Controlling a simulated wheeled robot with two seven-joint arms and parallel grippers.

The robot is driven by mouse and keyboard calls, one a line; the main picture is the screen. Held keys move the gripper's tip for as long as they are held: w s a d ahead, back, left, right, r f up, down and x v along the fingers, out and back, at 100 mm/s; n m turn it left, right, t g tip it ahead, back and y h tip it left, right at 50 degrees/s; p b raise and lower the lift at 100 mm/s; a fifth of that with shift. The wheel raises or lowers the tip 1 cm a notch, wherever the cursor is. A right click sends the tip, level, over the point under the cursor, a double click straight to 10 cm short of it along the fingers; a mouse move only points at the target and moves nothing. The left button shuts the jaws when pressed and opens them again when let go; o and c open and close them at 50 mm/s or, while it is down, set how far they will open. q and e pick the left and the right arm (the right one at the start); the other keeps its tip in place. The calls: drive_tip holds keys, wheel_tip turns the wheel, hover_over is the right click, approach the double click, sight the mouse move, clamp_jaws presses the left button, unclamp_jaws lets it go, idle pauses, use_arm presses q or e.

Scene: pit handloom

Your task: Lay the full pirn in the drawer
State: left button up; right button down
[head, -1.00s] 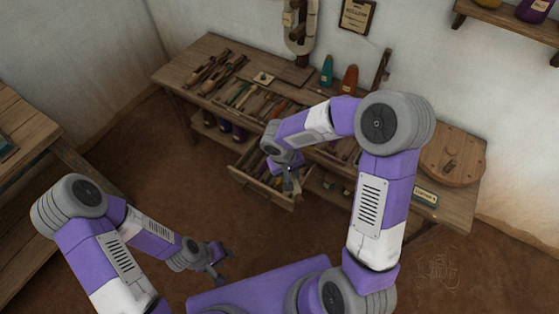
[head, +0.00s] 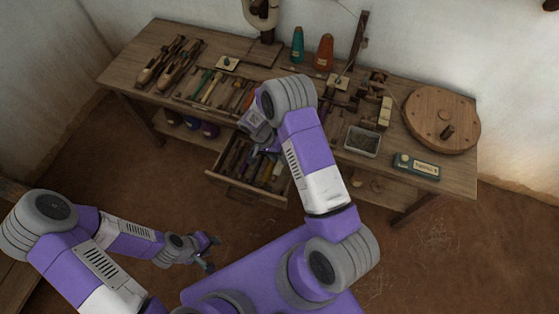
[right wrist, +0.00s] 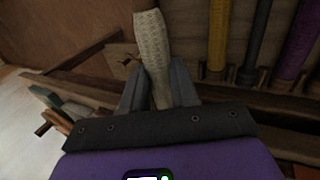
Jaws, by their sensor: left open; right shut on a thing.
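The full pirn (right wrist: 152,45), wound with pale cream yarn, is in my right gripper (right wrist: 157,82) in the right wrist view. The two grey fingers are shut around its bare wooden end. In the head view my right gripper (head: 264,150) is over the back of the open drawer (head: 232,186), close to the bench's front edge. The held pirn is mostly hidden there by the gripper and arm. Several coloured pirns (head: 262,172) lie in the drawer. My left gripper (head: 210,252) is open and empty, low over the floor, away from the bench.
The bench top (head: 215,55) holds two shuttles (head: 170,62), a tool tray (head: 210,90), teal (head: 297,45) and orange (head: 325,52) cones, a metal tin (head: 362,141), a small labelled box (head: 416,166) and a round wooden disc (head: 441,120). The floor before the drawer is clear.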

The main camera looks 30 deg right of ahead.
drive_tip(key=shift+d+f+b, duration=0.1)
drive_tip(key=shift+f+b, duration=0.55)
drive_tip(key=shift+f, duration=0.5)
wheel_tip(320, 180, down, 7)
drive_tip(key=b, duration=0.5)
drive_tip(key=shift+f+b, duration=0.15)
drive_tip(key=shift+b, duration=0.15)
drive_tip(key=c, duration=0.8)
unclamp_jaws()
drive_tip(key=shift+a, duration=0.2)
